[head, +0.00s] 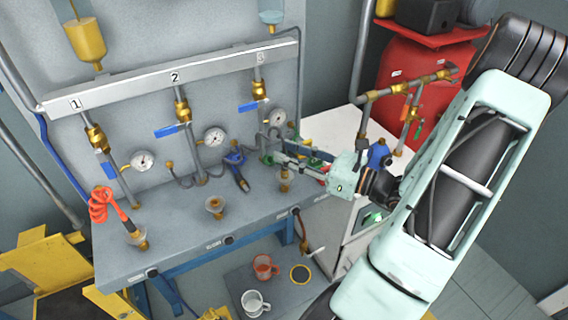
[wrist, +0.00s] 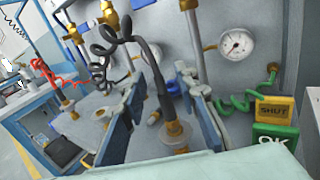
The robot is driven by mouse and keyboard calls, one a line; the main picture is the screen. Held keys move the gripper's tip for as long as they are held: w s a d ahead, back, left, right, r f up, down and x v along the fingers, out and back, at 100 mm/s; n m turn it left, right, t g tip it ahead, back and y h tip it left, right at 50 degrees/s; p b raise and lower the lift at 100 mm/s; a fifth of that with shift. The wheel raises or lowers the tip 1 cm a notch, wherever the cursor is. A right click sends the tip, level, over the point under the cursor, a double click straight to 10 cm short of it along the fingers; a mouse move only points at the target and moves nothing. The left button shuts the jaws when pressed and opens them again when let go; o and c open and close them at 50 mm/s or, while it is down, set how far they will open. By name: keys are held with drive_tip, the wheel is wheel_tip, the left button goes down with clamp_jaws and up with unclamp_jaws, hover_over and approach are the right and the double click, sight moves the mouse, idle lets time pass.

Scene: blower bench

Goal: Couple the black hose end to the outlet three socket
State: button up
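The black hose end (wrist: 163,95) hangs from a dark coiled hose (wrist: 108,42) in the wrist view. It shows between the fingers of my gripper (wrist: 168,112), with a gap on both sides. Its lower tip overlaps the outlet three socket (wrist: 178,138), a pale flange with a brass centre; I cannot tell whether it is seated or just in front of it. In the head view, my gripper (head: 288,164) is low over the third socket (head: 285,186), in front of the pipe marked 3, and hides the socket's upper part. The fingers look apart.
A red coiled hose (head: 103,204) stands at the first socket (head: 137,240); the second socket (head: 215,205) looks empty. A blue fitting (head: 237,168) is left of my gripper. Gauge three (wrist: 237,43), a green coil (wrist: 238,103) and a SHUT tag (wrist: 273,110) are close by on the right.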

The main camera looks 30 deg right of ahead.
drive_tip(key=shift+x, duration=0.95)
drive_tip(key=shift+c, duration=0.2)
clamp_jaws()
